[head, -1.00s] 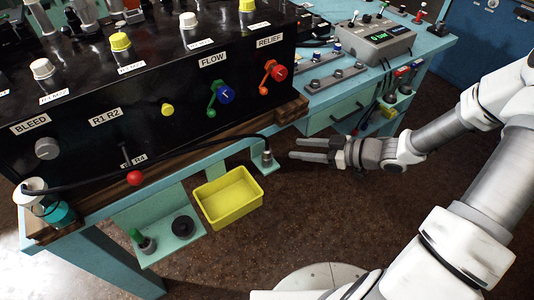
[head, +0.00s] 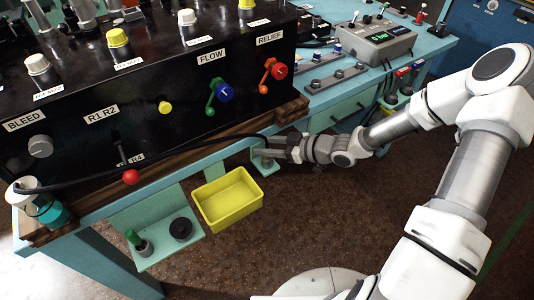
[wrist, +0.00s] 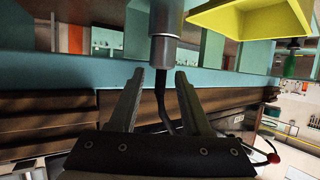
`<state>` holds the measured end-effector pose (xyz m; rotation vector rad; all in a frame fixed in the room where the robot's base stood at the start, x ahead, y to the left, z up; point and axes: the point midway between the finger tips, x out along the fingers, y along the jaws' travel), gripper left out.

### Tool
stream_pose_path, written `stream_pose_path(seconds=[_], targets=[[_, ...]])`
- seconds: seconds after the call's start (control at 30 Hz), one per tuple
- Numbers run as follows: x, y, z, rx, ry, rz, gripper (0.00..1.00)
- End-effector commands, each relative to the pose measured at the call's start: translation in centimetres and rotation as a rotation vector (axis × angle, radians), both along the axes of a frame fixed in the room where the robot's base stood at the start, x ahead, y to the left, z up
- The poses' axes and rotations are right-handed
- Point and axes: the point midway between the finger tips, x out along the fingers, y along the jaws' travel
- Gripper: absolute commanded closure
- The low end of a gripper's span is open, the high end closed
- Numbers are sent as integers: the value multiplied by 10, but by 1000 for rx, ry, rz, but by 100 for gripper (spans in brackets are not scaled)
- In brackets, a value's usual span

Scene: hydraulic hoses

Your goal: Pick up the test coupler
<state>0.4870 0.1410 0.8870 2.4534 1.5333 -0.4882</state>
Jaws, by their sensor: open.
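The test coupler appears as a grey metal cylinder (wrist: 164,50) with the black hose (wrist: 160,100) running from its end in the wrist view, which looks upside down. In the head view it stands on a small teal bracket (head: 270,170) below the front edge of the bench, largely hidden by my fingers. My gripper (head: 266,153) is open at the coupler, having come in from the right. In the wrist view the fingertips (wrist: 160,72) lie to either side of the line of the coupler and hose. I cannot tell whether they touch it.
A yellow bin (head: 229,199) hangs just left of the bracket. Farther left, a lower teal shelf (head: 152,257) holds a green-topped fitting and a black ring. The black control panel (head: 150,110) and wooden edge lie just above and behind my gripper. Floor in front is clear.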

Motion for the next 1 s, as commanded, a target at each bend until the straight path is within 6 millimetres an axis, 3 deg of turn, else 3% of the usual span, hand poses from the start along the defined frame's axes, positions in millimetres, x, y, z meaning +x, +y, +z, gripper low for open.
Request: stream_pose_path(seconds=[0.13,0.4,1.0], targets=[[0,0,0,0,0,0,54],[0,-1,0,0,0,0,100],[0,-1,6,0,-1,0,100]])
